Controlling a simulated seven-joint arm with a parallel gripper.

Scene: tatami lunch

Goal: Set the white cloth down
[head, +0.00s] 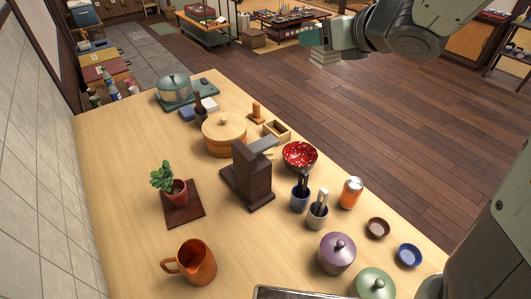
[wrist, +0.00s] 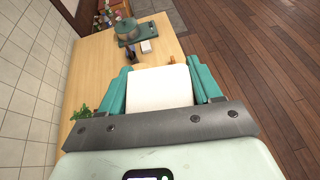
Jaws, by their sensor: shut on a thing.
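The white cloth (wrist: 160,88) shows in the wrist view as a flat pale block between the two teal fingers of my gripper (wrist: 158,84). The fingers are shut on its left and right sides. In the head view my gripper (head: 325,38) is high at the top, in front of the wooden floor and apart from the table (head: 125,200). A pale layered block (head: 325,57) shows just below it there; I cannot tell whether this is the cloth.
A pot (head: 174,86) stands on a green board at the table's far end, near a small white block (head: 209,104). A wooden tub (head: 223,133), dark stand (head: 248,178), red bowl (head: 299,155) and plant (head: 175,186) fill the middle. The left-middle table is bare.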

